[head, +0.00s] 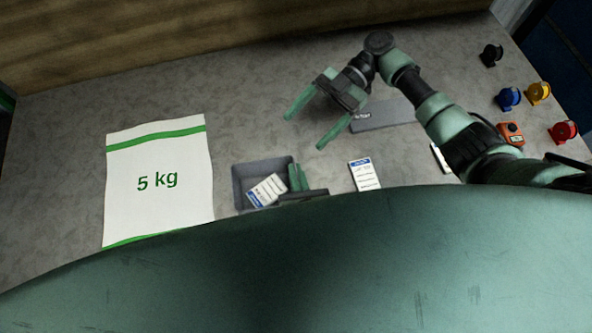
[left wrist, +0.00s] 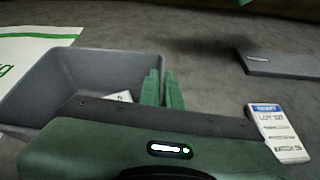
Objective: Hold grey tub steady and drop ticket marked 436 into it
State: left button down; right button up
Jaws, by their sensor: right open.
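The grey tub (head: 240,190) stands on the table right of the white sack; it also shows in the left wrist view (left wrist: 95,65). A white ticket with a blue band (head: 267,190) lies tilted inside it; its number is too small to read. My left gripper (head: 299,177) is at the tub's right wall, its fingers (left wrist: 163,88) close together and appearing shut on that wall. My right gripper (head: 304,130) is open and empty, above the table behind and right of the tub. Another ticket (head: 364,175), seeming to read LOT 327 in the left wrist view (left wrist: 278,133), lies right of the tub.
A white 5 kg sack (head: 158,182) lies flat at left. A grey flat block (head: 384,115) lies behind the loose ticket. A further white card (head: 440,158) is partly hidden by my right arm. Black, blue, yellow and red items (head: 538,92) and an orange device (head: 511,133) stand at right.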

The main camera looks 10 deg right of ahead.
pick_arm(q)
jog(key=c, duration=1.5)
grip_release()
jog(key=shift+c, duration=0.2)
jog(key=shift+s, duration=0.1)
jog(key=v, duration=1.1)
jog(key=shift+s+r, duration=0.25)
jog(key=shift+s, duration=0.1)
